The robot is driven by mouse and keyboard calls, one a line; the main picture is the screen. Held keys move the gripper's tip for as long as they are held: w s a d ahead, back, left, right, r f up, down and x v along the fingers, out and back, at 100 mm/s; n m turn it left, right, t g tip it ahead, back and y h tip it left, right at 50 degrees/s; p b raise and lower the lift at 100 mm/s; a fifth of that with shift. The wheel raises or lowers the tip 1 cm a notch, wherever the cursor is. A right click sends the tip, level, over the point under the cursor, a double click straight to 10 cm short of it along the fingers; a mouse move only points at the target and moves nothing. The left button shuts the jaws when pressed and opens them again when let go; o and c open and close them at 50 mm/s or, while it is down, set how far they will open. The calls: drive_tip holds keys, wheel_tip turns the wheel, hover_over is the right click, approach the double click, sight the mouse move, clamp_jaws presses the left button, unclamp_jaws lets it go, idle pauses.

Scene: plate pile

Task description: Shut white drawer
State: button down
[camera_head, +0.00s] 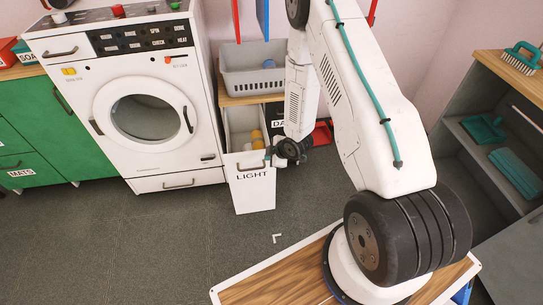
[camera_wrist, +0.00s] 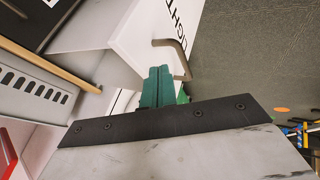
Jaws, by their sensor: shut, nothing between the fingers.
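The white drawer (camera_head: 254,193), labelled LIGHT, stands pulled out below a wooden counter beside the washing machine. Yellow and pale round items show inside it. Its bar handle (camera_wrist: 181,60) is on the front, which also shows in the wrist view (camera_wrist: 140,28). My gripper (camera_head: 269,156) is at the upper right of the drawer front. In the wrist view its green fingers (camera_wrist: 157,86) are together and empty, right beside the handle and the front panel. I cannot tell whether they touch it.
A grey basket (camera_head: 252,83) sits on the counter above the drawer. A white washing machine (camera_head: 130,105) stands at the left, with green cabinets (camera_head: 38,125) beyond. A grey shelf unit (camera_head: 470,135) with teal items is at the right. The grey floor (camera_head: 120,240) before the drawer is clear.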

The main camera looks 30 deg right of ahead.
sight(258, 161)
drive_tip(key=x, duration=0.5)
drive_tip(key=shift+r, duration=0.1)
drive_tip(key=shift+w, duration=0.1)
